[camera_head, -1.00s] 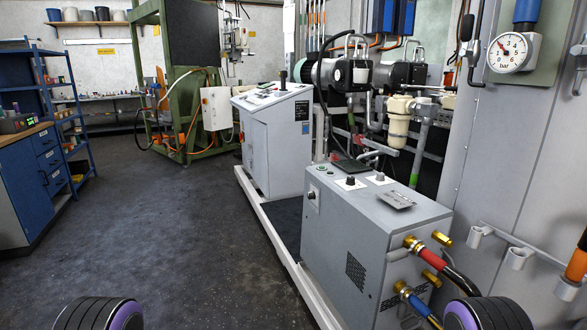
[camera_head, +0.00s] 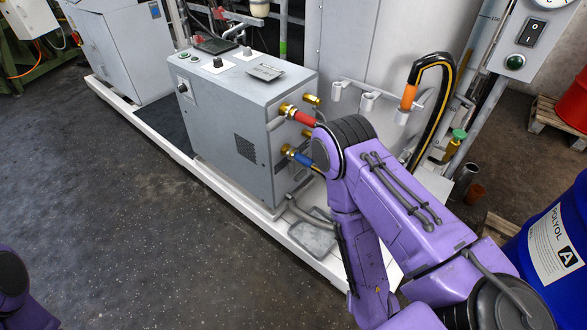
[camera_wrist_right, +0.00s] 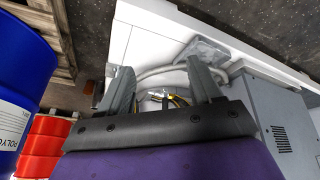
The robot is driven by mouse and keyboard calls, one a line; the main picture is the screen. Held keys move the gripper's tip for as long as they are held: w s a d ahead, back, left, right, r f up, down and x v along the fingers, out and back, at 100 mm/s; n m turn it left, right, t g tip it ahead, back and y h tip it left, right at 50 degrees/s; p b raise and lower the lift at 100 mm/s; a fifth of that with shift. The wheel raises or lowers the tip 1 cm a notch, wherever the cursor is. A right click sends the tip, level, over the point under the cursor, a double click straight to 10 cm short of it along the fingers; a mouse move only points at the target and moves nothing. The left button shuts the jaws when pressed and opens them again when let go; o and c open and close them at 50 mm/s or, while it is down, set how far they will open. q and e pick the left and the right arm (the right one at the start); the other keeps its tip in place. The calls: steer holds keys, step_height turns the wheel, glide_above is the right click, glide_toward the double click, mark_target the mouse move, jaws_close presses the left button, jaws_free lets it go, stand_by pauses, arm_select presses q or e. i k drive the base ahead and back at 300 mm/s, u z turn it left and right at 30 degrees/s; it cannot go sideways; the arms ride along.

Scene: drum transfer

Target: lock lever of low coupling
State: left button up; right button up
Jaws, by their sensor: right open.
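The low coupling (camera_head: 287,150) is a brass fitting with a blue sleeve, low on the side of the grey machine in the head view. My right arm hides what lies beyond its sleeve, and I cannot make out its lever. My right gripper (camera_wrist_right: 158,66) is open in the right wrist view, its two grey fingers spread apart. A small brass and yellow fitting (camera_wrist_right: 160,95) shows between the fingers; I cannot tell which fitting it is. In the head view my right arm covers the area in front of the machine, and its gripper cannot be made out. My left gripper is not in view.
Above the low coupling is another brass coupling (camera_head: 289,109) with a red sleeve. The grey machine (camera_head: 228,120) stands on a white-edged base (camera_head: 205,175). A grey pad (camera_head: 312,238) lies beside it. A blue drum (camera_head: 552,250) stands at right. The floor at left is clear.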

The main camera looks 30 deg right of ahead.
mark_target(292, 163)
steer(key=u, duration=0.05)
steer(key=k, duration=1.1)
steer(key=z, duration=0.95)
steer(key=i, duration=1.55)
steer(key=u, duration=1)
